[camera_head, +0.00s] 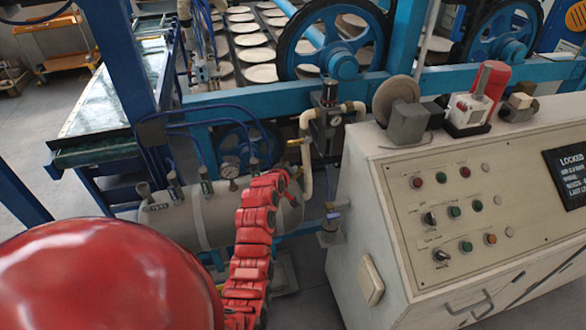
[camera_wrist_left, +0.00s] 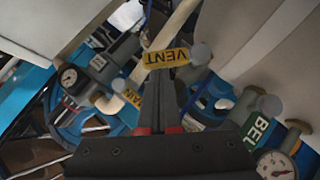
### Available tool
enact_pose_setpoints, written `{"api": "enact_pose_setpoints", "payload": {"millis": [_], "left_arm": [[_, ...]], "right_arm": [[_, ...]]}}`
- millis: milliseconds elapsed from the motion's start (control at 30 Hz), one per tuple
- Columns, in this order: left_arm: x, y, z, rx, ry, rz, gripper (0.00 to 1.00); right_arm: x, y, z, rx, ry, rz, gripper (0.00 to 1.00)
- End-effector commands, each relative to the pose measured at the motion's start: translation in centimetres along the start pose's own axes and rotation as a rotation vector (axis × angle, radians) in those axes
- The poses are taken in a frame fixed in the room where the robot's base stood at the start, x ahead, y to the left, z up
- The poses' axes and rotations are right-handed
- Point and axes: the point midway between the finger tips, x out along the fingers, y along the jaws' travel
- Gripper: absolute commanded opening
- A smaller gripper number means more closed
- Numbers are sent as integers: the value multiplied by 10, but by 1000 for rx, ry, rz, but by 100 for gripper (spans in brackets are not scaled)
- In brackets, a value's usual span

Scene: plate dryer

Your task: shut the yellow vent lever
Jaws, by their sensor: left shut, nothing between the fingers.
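The yellow vent lever (camera_wrist_left: 168,58), marked VENT, shows upside down in the wrist view, with a round grey knob (camera_wrist_left: 201,53) at its right end. My left gripper (camera_wrist_left: 160,85) is shut and empty. Its fingertips reach up to just below the lever in the picture; I cannot tell whether they touch it. In the head view the red arm ends with the left gripper (camera_head: 284,180) at the right end of the grey tank (camera_head: 215,224). The vent lever cannot be made out there. My right gripper is not in view.
In the wrist view a yellow tag marked MAIN (camera_wrist_left: 132,97) is left of the fingers, and a green BEL tag (camera_wrist_left: 257,130) and gauge (camera_wrist_left: 276,166) are right. In the head view a pale pipe (camera_head: 306,160) and control cabinet (camera_head: 362,225) stand close right of the gripper.

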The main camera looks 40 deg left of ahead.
Motion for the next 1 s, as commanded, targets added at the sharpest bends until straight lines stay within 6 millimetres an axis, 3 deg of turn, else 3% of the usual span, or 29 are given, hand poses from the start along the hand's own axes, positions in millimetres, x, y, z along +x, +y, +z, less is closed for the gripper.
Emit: {"api": "enact_pose_setpoints", "payload": {"millis": [233, 700, 1000], "left_arm": [[12, 8, 12, 171, -1, -162, 0], [32, 11, 33, 450, -1, -446, 0], [37, 11, 36, 489, -1, -488, 0]], "right_arm": [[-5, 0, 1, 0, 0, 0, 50], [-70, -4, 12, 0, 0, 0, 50], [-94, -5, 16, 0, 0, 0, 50]]}}
